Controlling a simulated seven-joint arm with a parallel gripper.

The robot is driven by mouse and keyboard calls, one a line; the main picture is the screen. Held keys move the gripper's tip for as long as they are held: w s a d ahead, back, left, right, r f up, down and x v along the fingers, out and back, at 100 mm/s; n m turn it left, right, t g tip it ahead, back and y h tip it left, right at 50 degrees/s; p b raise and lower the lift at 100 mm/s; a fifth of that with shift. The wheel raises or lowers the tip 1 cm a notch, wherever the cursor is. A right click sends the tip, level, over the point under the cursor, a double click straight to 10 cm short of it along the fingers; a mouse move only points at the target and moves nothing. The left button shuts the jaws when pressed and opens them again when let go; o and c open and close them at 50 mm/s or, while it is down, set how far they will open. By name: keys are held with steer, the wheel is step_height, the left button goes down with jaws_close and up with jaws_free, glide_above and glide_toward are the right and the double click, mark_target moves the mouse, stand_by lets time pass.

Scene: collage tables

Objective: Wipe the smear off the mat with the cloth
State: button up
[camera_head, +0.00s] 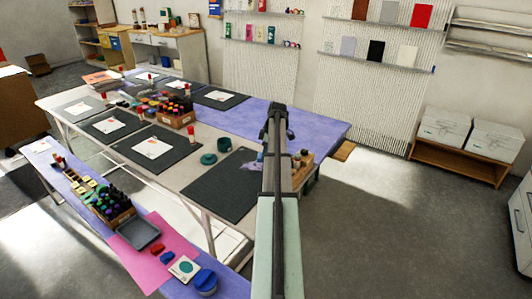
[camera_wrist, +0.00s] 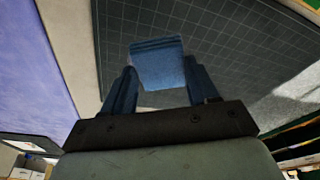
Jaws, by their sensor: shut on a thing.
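In the wrist view my gripper (camera_wrist: 160,66) is shut on a blue cloth (camera_wrist: 158,68), a folded block between the two fingers. Behind it is the dark mat (camera_wrist: 235,35) with a fine grid; I cannot tell whether the cloth touches it. In the head view the nearest dark mat (camera_head: 215,190) lies at the table's near right, partly behind my arm. A small purple patch (camera_head: 250,166) shows on it beside the arm; I cannot tell if this is the smear. My fingers are hidden in the head view.
A green cup (camera_head: 224,144) and a green round item (camera_head: 208,159) stand just beyond the mat. A wooden box of bottles (camera_head: 175,116) is farther back. A purple runner (camera_head: 310,122) covers the far side. A wooden box (camera_head: 302,170) is right of my arm.

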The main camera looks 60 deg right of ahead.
steer(key=shift+f, duration=0.15)
steer(key=shift+s+x, duration=0.2)
steer(key=shift+x, duration=0.75)
steer(key=shift+s+x, duration=0.15)
steer(key=shift+x, duration=0.8)
steer(key=shift+d+f, duration=0.2)
steer(key=shift+f, duration=0.25)
steer(key=shift+w, duration=0.15)
steer(key=shift+w, duration=5.25)
steer(key=shift+a+f, duration=0.1)
steer(key=shift+a, duration=0.85)
steer(key=shift+s, duration=2.8)
steer(key=shift+s, duration=0.1)
